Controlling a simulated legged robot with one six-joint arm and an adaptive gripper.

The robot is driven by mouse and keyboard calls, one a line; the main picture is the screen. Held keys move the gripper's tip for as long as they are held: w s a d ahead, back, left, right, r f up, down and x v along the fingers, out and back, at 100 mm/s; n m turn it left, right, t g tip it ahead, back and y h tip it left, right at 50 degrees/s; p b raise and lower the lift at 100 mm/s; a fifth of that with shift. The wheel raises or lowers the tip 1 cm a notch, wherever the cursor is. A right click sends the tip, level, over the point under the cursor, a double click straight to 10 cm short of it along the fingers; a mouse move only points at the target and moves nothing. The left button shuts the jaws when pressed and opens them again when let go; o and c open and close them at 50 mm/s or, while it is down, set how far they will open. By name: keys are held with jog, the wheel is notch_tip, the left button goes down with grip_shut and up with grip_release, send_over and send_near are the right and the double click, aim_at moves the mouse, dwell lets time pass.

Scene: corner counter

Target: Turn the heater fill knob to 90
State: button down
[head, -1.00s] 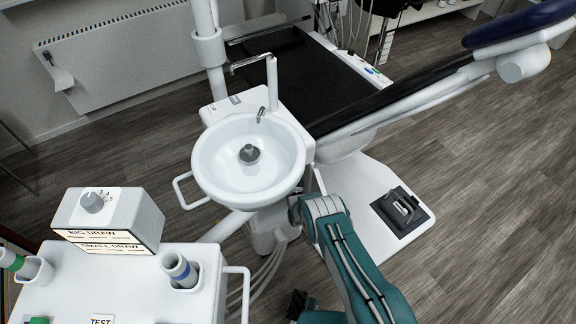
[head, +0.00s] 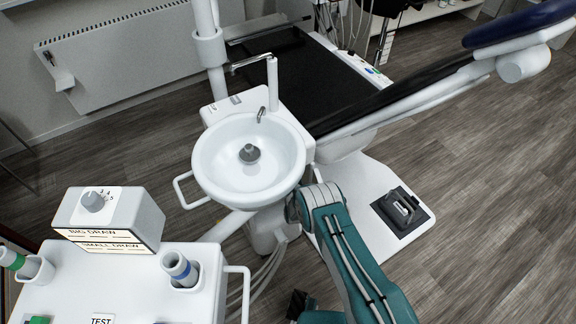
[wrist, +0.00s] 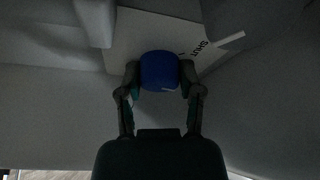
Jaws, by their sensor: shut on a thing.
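A blue knob (wrist: 159,71) shows in the wrist view, in front of a pale plate (wrist: 130,38) with dark lettering that seems to read "SHUT". A short white mark shows on the knob's lower edge. My gripper (wrist: 160,80) is shut on the knob, with one finger on its left side and one on its right. The knob's exact angle is hard to read in the dim light. In the head view my gripper and this knob are hidden; my arm reaches toward the base of the basin unit.
The white basin (head: 248,160) stands above the end of my arm. A dental chair (head: 400,90) is behind it. A white cart (head: 120,285) with a grey numbered dial (head: 93,201) is at left. Pale curved surfaces close in around my gripper in the wrist view.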

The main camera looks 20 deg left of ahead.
jog(key=shift+d+f, duration=0.15)
jog(key=shift+d, duration=0.05)
dwell(0.3)
jog(key=shift+c, duration=1.3)
grip_release()
jog(key=shift+w+f, duration=0.1)
jog(key=r+v, duration=0.1)
jog(key=v, duration=1)
jog(key=shift+s+f, duration=0.35)
jog(key=shift+s, duration=0.15)
